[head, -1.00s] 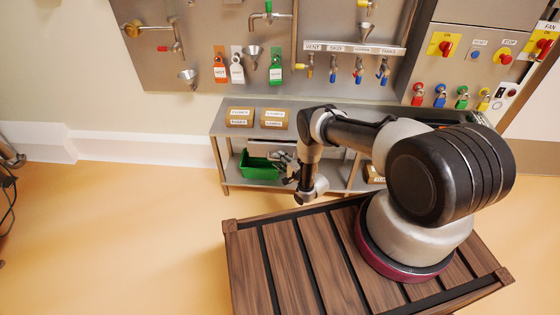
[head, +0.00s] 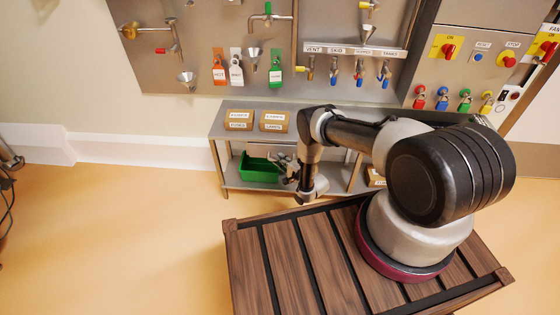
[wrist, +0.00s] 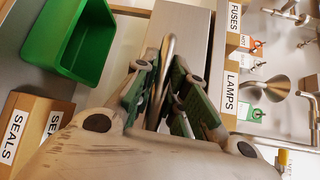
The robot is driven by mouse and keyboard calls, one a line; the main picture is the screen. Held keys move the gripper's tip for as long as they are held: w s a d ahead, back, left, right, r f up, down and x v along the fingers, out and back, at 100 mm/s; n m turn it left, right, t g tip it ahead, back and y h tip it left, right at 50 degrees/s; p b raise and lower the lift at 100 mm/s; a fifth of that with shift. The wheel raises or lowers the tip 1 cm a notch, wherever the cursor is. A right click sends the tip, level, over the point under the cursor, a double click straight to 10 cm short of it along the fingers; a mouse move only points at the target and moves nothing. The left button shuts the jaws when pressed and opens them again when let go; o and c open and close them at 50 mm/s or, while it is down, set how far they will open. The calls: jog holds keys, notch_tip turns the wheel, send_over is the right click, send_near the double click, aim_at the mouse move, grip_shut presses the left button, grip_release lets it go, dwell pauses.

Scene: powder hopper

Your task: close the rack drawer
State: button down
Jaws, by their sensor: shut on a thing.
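The rack drawer's grey front (wrist: 184,30) stands beyond my fingers in the wrist view. In the head view, its front (head: 282,150) shows just under the rack top, partly behind my arm. How far out it stands is hard to tell. A rounded metal bar handle (wrist: 167,50) runs between my fingertips. My gripper (wrist: 162,88), with green-padded fingers, is shut on this handle. In the head view my gripper (head: 288,170) is small and in front of the rack, beside the green bin.
The steel rack (head: 340,119) carries labelled cardboard boxes (head: 240,120) on top. A green bin (head: 258,168) sits on its lower shelf, left of my gripper; it is close in the wrist view (wrist: 72,35). A panel with valves and tags (head: 200,35) rises behind.

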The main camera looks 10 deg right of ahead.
jog(key=c, duration=1.5)
grip_release()
jog(key=shift+w, duration=0.15)
jog(key=shift+o, duration=0.2)
jog(key=shift+d, duration=0.1)
jog(key=v, duration=1.2)
jog(key=shift+f, duration=0.1)
